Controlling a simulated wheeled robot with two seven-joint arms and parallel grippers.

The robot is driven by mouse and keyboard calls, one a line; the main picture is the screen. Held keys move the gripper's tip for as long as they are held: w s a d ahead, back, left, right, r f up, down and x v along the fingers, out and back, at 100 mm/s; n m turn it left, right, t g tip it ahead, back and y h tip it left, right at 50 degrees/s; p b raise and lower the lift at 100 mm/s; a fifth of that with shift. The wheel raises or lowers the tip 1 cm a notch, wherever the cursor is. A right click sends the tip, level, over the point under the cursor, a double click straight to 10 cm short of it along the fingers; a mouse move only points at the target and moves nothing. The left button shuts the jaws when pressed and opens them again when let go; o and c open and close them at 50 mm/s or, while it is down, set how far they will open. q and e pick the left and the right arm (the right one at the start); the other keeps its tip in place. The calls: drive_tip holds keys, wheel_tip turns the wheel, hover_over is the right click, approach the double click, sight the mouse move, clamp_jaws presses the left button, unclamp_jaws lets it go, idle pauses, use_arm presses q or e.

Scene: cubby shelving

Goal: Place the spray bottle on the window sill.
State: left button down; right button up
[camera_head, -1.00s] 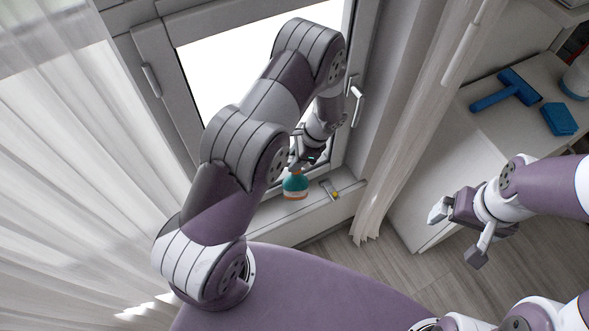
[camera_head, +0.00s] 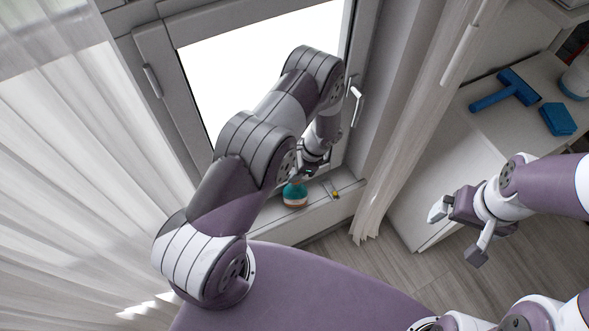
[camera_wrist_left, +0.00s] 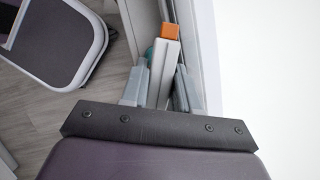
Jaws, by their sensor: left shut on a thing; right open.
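The spray bottle (camera_head: 295,196) is teal with an orange-and-white lower part. In the head view it is upright at the window sill (camera_head: 318,213), in front of the window. I cannot tell whether its base touches the sill. My left gripper (camera_head: 303,174) is shut on the bottle's top from above, and the arm partly hides it. In the left wrist view the orange nozzle (camera_wrist_left: 169,31) and pale spray head lie between the fingers (camera_wrist_left: 160,90); most of the body is hidden. My right gripper (camera_head: 457,233) is open and empty, over the floor at the right.
A curtain (camera_head: 405,130) hangs right of the window, another (camera_head: 70,160) at left. A white cabinet (camera_head: 490,135) holds a blue squeegee (camera_head: 508,90) and a blue block (camera_head: 558,119).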

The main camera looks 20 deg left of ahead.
use_arm(q)
drive_tip(key=shift+f, duration=0.15)
drive_tip(key=c, duration=0.8)
unclamp_jaws()
drive_tip(key=shift+c, duration=0.2)
drive_tip(key=s+a+v, duration=0.1)
drive_tip(key=v, duration=1.3)
drive_tip(key=s+a+r+n+t+h, duration=0.2)
drive_tip(key=s+r+n+t+h, duration=0.1)
drive_tip(key=s+r+n, duration=0.9)
wheel_tip(320, 180, up, 3)
drive_tip(key=s+h, duration=0.1)
drive_tip(key=s, duration=0.1)
drive_tip(key=shift+s+r+b, duration=0.25)
drive_tip(key=shift+s+b, duration=0.05)
